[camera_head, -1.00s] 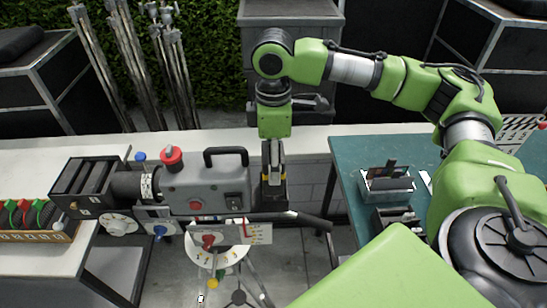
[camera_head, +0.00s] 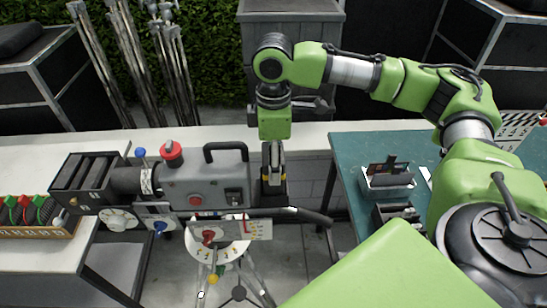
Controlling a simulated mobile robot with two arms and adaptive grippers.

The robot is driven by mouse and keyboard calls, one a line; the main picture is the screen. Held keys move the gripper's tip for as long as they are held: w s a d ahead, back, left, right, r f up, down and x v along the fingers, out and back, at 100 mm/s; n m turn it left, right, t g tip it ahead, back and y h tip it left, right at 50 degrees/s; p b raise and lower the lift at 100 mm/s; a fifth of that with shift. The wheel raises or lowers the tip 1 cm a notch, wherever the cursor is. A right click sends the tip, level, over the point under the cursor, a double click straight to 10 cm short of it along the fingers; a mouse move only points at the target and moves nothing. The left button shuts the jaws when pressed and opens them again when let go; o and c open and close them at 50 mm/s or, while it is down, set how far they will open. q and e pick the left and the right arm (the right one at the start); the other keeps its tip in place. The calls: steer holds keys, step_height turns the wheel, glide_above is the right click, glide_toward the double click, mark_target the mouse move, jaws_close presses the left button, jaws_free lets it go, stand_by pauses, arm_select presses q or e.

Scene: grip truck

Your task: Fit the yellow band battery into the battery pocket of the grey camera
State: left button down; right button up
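The grey camera (camera_head: 208,180) sits on a tripod, with its lens and black matte box pointing left. Its rear end on the right is close beside my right gripper (camera_head: 272,183), which points down. A dark block with yellow on it, seemingly the yellow band battery (camera_head: 274,190), is between the fingers, which appear shut on it. It is upright against or very near the camera's rear. The battery pocket is hidden, and I cannot tell how far the battery is inside it. My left gripper is not in view.
A dark pan bar (camera_head: 305,216) sticks out right below the camera. A teal table (camera_head: 350,150) on the right bears a grey open box (camera_head: 388,185) with dark items. A left table holds a wooden tray (camera_head: 40,233) with red and green items. Metal stands (camera_head: 172,70) lean behind.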

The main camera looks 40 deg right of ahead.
steer(key=shift+f, duration=0.35)
steer(key=shift+f, duration=0.25)
steer(key=shift+f, duration=0.35)
steer(key=shift+f, duration=0.35)
steer(key=o, duration=1.5)
